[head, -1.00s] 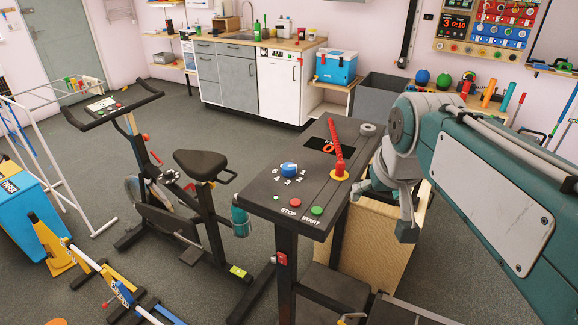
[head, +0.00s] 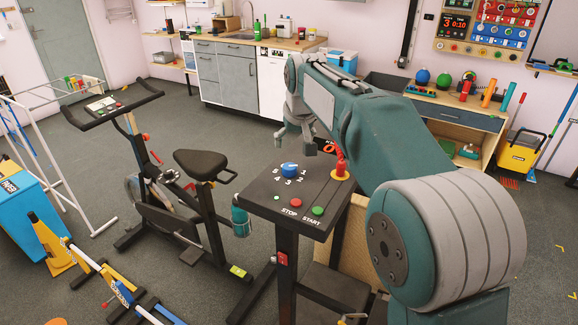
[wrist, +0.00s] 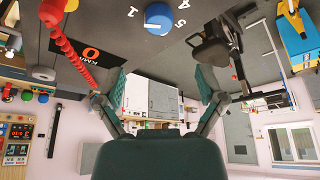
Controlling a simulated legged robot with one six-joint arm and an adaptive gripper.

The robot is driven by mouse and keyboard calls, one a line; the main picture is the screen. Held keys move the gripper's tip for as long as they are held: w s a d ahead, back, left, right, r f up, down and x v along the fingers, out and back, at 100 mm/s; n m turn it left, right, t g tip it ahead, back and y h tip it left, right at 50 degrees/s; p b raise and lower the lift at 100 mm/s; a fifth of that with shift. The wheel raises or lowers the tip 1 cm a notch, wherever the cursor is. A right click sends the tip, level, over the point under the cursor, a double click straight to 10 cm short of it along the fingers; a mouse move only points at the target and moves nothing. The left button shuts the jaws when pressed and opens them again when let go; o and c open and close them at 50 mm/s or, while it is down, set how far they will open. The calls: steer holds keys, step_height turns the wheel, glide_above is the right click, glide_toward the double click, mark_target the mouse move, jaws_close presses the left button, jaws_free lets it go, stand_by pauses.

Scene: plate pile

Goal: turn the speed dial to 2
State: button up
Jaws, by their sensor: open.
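The blue speed dial (head: 289,170) sits on the dark console top (head: 262,189), with white numbers around its near side. It also shows at the top of the wrist view (wrist: 159,17), where its white mark lies on the left side, the side of the number 1. The exact setting is hard to read. My gripper (head: 294,141) is open and empty, above and beyond the dial, not touching it. In the wrist view my gripper's (wrist: 161,72) two fingers stand wide apart, with the dial beyond them.
A red coiled cord (wrist: 67,45) rises from a red plug on a yellow base (head: 340,174), right of the dial. A green START button (head: 318,211) and a red STOP button (head: 295,203) are at the front. An exercise bike (head: 200,164) stands left.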

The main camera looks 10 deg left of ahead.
mark_target(289, 167)
steer(key=x, duration=1)
steer(key=shift+w+f, duration=0.2)
steer(key=shift+f, duration=0.15)
steer(key=c, duration=1.2)
